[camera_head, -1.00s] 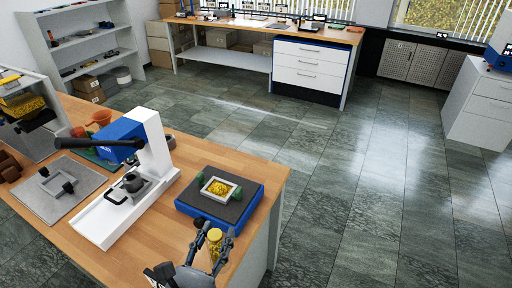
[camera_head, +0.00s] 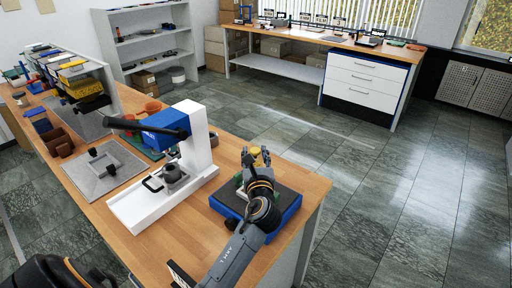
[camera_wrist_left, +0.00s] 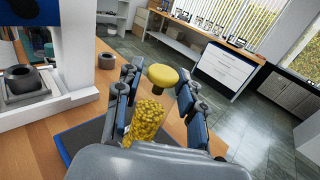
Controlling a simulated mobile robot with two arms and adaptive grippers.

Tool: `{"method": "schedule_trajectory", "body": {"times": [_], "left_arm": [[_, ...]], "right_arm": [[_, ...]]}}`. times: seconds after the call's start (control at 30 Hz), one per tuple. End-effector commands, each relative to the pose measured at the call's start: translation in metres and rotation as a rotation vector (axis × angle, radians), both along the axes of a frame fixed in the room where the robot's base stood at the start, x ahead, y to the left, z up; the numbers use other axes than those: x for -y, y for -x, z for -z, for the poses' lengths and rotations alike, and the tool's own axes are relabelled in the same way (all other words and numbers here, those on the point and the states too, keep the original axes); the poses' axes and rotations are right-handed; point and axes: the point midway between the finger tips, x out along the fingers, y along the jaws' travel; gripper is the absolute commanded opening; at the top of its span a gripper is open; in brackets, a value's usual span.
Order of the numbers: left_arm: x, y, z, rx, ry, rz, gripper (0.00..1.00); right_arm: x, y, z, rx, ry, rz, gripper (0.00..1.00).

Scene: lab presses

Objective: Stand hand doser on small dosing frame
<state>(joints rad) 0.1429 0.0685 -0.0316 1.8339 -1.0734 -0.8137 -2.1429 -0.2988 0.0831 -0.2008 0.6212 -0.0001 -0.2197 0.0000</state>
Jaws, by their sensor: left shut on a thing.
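The hand doser is a clear tube of yellow granules (camera_wrist_left: 146,122) with a round yellow knob (camera_wrist_left: 163,76). In the head view its yellow top (camera_head: 256,151) shows between the fingertips. My left gripper (camera_head: 257,160) is shut on it over the blue tray with a dark mat (camera_head: 286,204); its fingers flank the doser in the left wrist view (camera_wrist_left: 158,96). The small dosing frame (camera_head: 240,184) is on that mat, mostly hidden behind my gripper, with only a pale and green part showing. I cannot tell whether the doser touches it. My right gripper is not in view.
A white press (camera_head: 200,145) with a blue head and black lever stands left of the tray. Bare wood (camera_head: 180,236) lies in front. The table's right edge is close to the tray.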

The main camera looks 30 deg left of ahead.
Motion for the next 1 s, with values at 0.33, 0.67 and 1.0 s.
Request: {"method": "schedule_trajectory", "body": {"times": [0.33,0.67,1.0], "left_arm": [[-0.008,-0.015,-0.006,0.001,-0.001,-0.035,0.0],[-0.007,-0.014,-0.009,0.0,-0.001,-0.031,0.0],[-0.007,-0.014,0.027,-0.001,-0.001,-0.031,0.0]], "right_arm": [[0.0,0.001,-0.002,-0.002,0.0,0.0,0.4],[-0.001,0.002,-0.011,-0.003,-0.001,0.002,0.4],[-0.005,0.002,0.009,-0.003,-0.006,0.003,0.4]]}}
